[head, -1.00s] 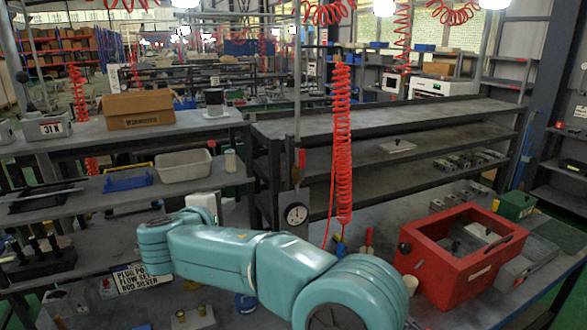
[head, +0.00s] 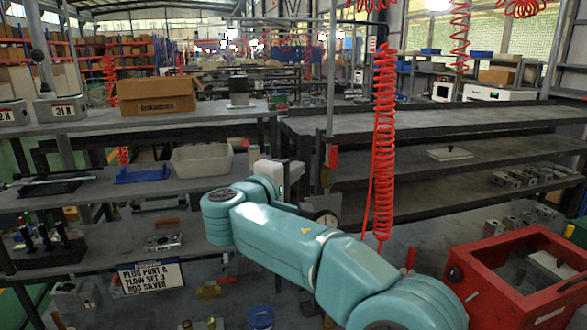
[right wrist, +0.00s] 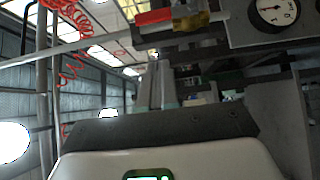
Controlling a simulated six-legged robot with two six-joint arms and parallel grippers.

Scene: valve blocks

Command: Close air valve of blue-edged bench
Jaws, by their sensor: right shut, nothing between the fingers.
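A red valve handle (head: 333,157) stands upright on the vertical pipe in the middle of the head view. In the right wrist view a red handle (right wrist: 156,17) lies across the top beside a brass valve body (right wrist: 190,22). The round white gauge (right wrist: 276,11) is at the top right there; in the head view my arm partly hides the gauge (head: 328,221). My right gripper (right wrist: 160,82) is shut and empty, its fingers below the red handle in that picture and apart from it. In the head view its fingers are hidden. No blue bench edge is clear. My left gripper is not in view.
A red coil hose (head: 384,140) hangs just right of the pipe. A red open box (head: 490,285) stands at the lower right. A grey bin (head: 202,160) and a blue tray (head: 143,174) sit on the left shelf. A sign (head: 151,275) hangs below.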

